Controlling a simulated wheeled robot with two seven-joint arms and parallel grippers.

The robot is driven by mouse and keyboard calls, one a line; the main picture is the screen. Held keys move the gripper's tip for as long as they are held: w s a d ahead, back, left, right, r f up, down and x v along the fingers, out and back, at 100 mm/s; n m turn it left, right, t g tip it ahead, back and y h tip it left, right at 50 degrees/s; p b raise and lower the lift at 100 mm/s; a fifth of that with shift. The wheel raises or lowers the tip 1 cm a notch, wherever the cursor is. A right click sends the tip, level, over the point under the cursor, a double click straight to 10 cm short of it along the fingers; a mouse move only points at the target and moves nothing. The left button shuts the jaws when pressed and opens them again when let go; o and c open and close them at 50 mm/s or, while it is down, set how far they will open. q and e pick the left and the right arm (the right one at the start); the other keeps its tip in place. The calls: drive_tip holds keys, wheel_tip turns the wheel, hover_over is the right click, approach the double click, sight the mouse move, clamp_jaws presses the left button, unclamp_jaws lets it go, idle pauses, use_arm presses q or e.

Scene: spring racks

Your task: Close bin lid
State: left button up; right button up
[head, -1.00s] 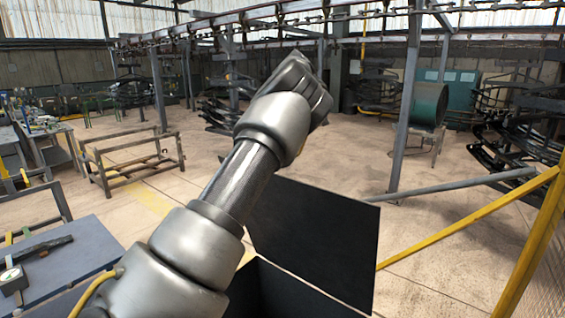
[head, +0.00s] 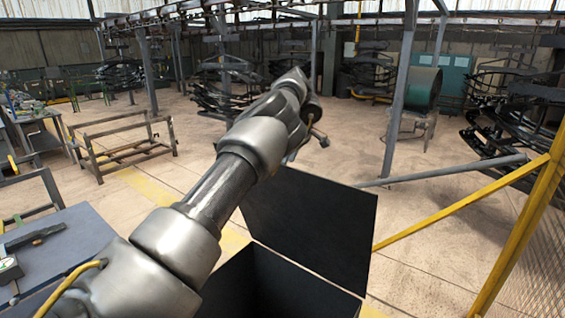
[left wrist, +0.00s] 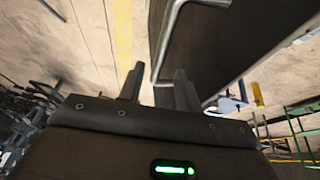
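The bin (head: 262,285) is a dark open box at the bottom centre of the head view. Its black lid (head: 312,232) stands raised at the back of the opening. My left arm reaches over the bin from the lower left. My left gripper (head: 316,132) is beyond and above the lid, partly hidden by my wrist. In the left wrist view its two fingers (left wrist: 159,72) are apart with nothing gripped. A dark panel (left wrist: 225,35) with a bent metal handle (left wrist: 163,42) lies just ahead, the handle's end close to the gap between the fingers. My right gripper is not visible.
A blue-grey table (head: 70,245) with a hammer (head: 38,236) stands at the left. A yellow post and rail (head: 520,235) flank the right. A metal frame rack (head: 125,150) stands farther back. Open floor lies behind the lid.

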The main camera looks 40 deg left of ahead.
use_arm(q)
drive_tip(key=shift+w+a+f, duration=0.1)
drive_tip(key=shift+w+f, duration=0.05)
drive_tip(key=shift+f, duration=0.55)
drive_tip(key=shift+a+f, duration=0.15)
drive_tip(key=shift+f, duration=0.05)
clamp_jaws()
